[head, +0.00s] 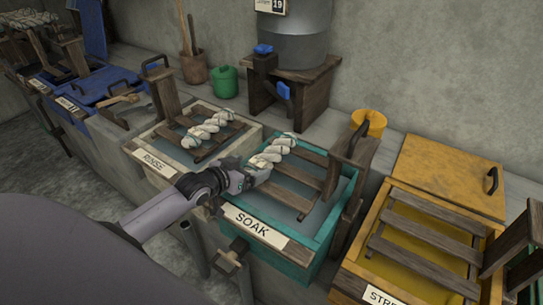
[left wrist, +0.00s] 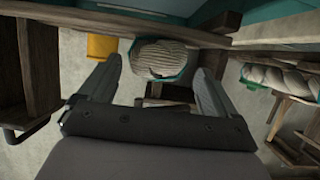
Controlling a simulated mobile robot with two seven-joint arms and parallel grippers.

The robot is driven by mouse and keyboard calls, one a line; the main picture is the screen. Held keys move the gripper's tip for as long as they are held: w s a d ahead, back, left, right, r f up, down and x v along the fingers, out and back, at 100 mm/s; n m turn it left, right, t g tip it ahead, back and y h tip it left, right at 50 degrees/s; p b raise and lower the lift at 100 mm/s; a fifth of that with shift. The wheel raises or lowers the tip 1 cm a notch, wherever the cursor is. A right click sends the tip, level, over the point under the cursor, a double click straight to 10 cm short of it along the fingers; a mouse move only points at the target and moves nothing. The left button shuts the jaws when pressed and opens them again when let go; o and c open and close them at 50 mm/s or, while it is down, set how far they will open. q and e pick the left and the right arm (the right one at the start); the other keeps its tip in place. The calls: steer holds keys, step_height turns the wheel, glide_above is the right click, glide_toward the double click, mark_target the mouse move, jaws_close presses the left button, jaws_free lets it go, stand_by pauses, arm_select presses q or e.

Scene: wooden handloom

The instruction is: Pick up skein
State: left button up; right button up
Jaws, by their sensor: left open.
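A pale twisted skein (head: 273,150) lies at the upper left of the teal tub labelled SOAK (head: 300,258), by its wooden slats. My left gripper (head: 258,176) is at the tub's left side, just in front of the skein's near end. In the left wrist view the open left gripper (left wrist: 157,66) has the skein (left wrist: 158,58) showing between and beyond its fingers. I cannot tell whether they touch it. A second pale skein (head: 208,130) lies on the slats of the RINSE tub (head: 152,168). My right gripper is not in view.
A yellow tub (head: 395,287) with slats stands at the right, with a yellow lid (head: 445,178) behind it. A grey drum (head: 292,38) on a wooden stand, a green pot (head: 224,81) and a yellow jug (head: 369,121) stand along the back.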

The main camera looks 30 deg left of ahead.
mark_target(259, 165)
arm_select(q)
steer(key=shift+d+x, duration=0.15)
steer(key=shift+x, duration=0.9)
steer(key=shift+d+x, duration=0.1)
steer(key=shift+x, duration=0.9)
steer(key=shift+r, duration=0.1)
steer(key=c, duration=1.1)
steer(key=shift+c, duration=0.3)
steer(key=shift+r, duration=0.1)
